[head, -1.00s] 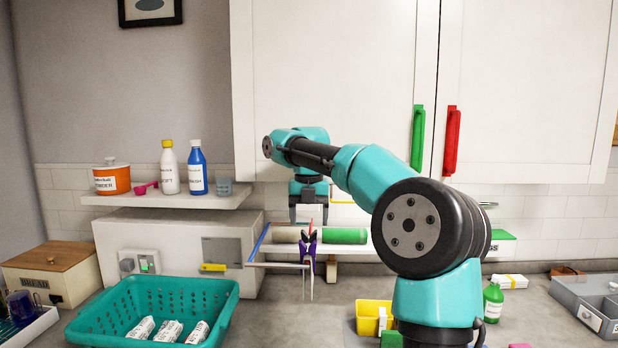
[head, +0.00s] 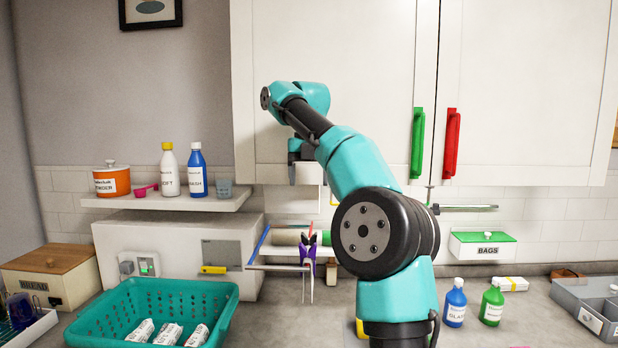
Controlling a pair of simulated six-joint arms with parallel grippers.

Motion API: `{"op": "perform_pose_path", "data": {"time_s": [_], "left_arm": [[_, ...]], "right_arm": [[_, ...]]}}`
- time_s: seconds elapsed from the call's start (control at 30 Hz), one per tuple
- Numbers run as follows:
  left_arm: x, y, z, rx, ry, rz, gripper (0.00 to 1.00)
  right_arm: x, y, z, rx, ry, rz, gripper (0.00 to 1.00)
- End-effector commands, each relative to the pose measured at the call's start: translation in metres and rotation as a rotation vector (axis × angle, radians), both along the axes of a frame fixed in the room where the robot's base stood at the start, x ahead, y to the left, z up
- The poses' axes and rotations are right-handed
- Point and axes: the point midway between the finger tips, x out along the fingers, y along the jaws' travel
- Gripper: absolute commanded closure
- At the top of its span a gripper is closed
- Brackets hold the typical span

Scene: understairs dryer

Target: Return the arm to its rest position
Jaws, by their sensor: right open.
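My right arm (head: 360,175) rises from the bottom of the head view and bends left in front of the white cabinet (head: 335,80). My right gripper (head: 308,180) hangs downward at the arm's end, by the cabinet's lower edge. It is open, and I see nothing between its fingers. My left gripper is not in view.
A teal basket (head: 100,318) with white packets stands at front left. Bottles (head: 197,170) and an orange pot (head: 111,181) stand on the left shelf. Blue (head: 455,305) and green (head: 492,306) bottles stand right of the arm. Red (head: 451,143) and green (head: 418,143) cabinet handles are close to it.

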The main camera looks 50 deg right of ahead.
Motion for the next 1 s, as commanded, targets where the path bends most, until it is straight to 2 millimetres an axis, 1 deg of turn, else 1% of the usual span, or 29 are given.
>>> {"op": "perform_pose_path", "data": {"time_s": [0.63, 0.77, 1.0], "left_arm": [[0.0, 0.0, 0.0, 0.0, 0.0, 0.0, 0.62], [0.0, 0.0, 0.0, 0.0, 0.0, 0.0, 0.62], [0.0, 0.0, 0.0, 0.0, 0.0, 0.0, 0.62]], "right_arm": [[0.0, 0.0, -0.002, -0.001, 0.001, 0.0, 0.29], [0.0, -0.001, -0.007, -0.001, 0.002, 0.0, 0.29], [-0.001, -0.001, -0.026, -0.001, 0.002, -0.001, 0.29]]}}
